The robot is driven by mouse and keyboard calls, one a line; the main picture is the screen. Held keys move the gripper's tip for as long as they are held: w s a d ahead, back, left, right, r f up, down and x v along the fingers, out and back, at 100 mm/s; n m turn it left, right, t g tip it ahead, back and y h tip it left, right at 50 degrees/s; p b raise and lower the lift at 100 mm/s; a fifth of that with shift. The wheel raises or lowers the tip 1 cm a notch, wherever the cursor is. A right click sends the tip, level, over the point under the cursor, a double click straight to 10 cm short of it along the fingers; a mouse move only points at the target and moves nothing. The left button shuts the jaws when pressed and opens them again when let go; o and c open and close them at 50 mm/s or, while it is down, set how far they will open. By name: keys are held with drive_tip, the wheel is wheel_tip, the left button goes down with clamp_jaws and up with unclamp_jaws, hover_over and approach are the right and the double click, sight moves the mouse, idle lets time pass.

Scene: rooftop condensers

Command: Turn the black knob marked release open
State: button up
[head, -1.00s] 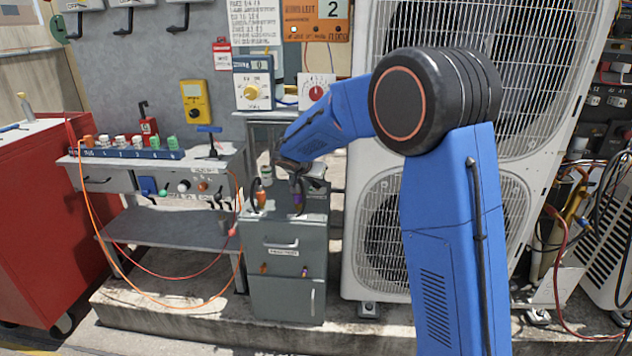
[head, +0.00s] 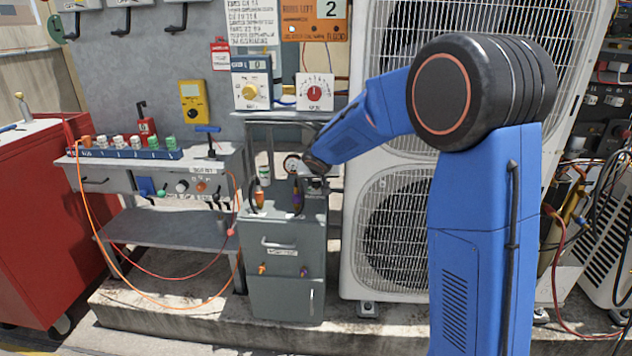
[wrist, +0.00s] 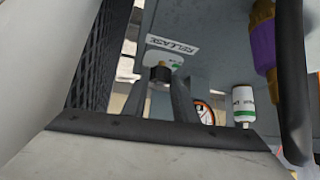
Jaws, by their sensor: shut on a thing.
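The black knob (wrist: 160,77) shows in the wrist view, just below a white label reading RELEASE (wrist: 173,44) on a grey panel. A brass-coloured part shows at its middle. My gripper (wrist: 160,88) has one finger on each side of the knob and is shut on it. In the head view my gripper (head: 313,172) is over the right side of the top of the grey cabinet (head: 285,285). There the knob is hidden by my gripper and arm.
A purple fitting with a black hose (wrist: 263,40) hangs close on the right in the wrist view. A white and green canister (wrist: 243,105) and a round gauge (wrist: 204,113) are near it. A large condenser (head: 385,235) stands right of the cabinet.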

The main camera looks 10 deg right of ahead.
drive_tip(key=shift+n+y, duration=0.3)
drive_tip(key=shift+n, duration=0.1)
idle(0.4)
drive_tip(key=o, duration=1)
drive_tip(key=shift+o, duration=0.2)
drive_tip(key=v, duration=1.7)
drive_tip(key=shift+s+r, duration=0.1)
drive_tip(key=shift+s, duration=0.1)
